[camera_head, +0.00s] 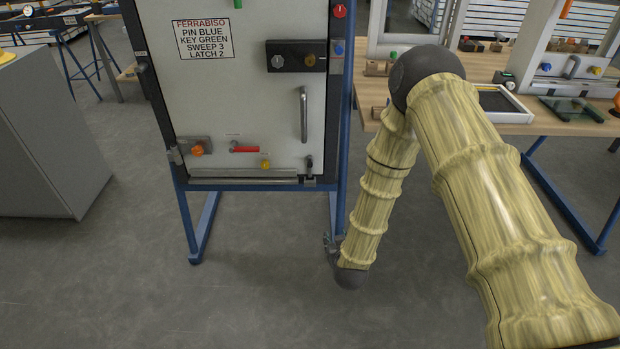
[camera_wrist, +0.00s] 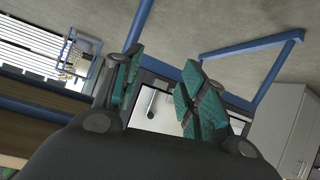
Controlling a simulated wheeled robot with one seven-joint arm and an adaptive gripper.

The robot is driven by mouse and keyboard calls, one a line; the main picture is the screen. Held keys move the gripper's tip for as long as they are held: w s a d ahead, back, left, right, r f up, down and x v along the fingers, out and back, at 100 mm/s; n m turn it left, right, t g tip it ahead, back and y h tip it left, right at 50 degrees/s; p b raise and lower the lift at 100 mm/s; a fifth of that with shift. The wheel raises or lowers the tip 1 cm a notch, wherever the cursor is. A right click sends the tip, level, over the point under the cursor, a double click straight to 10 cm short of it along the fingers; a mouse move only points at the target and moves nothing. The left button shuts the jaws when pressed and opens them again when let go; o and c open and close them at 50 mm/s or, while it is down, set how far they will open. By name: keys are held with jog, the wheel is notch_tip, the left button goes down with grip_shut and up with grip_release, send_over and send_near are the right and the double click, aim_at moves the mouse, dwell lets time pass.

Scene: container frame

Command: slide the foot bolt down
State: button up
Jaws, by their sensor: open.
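The foot bolt (camera_head: 309,165) appears to be the small dark upright fitting at the door's lower right corner, below the vertical grey handle (camera_head: 303,114). It is too small to tell its exact position. The white door panel (camera_head: 230,95) stands in a dark frame on blue legs. My gripper (camera_head: 330,242) hangs low, below and right of the bolt and apart from it, partly hidden by my arm. In the wrist view my gripper (camera_wrist: 160,78) shows green-padded fingers spread open with nothing between them. Part of the panel shows beyond the fingers; I cannot make out the bolt there.
The panel also bears an orange knob (camera_head: 197,150), a red lever (camera_head: 245,149), a yellow knob (camera_head: 265,164) and a lock box (camera_head: 296,56). A blue leg (camera_head: 340,200) stands beside my gripper. A wooden table (camera_head: 500,125) is at right, a grey cabinet (camera_head: 50,140) at left. The floor in front is clear.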

jog(key=w+a+r+t+b, duration=0.3)
jog(key=w+a, duration=0.1)
jog(key=w, duration=0.5)
jog(key=t+h+b, duration=0.1)
jog(key=t+b, duration=0.2)
send_near(310, 166)
jog(key=w+b, duration=0.2)
jog(key=w, duration=0.9)
jog(key=shift+f, duration=0.1)
grip_shut()
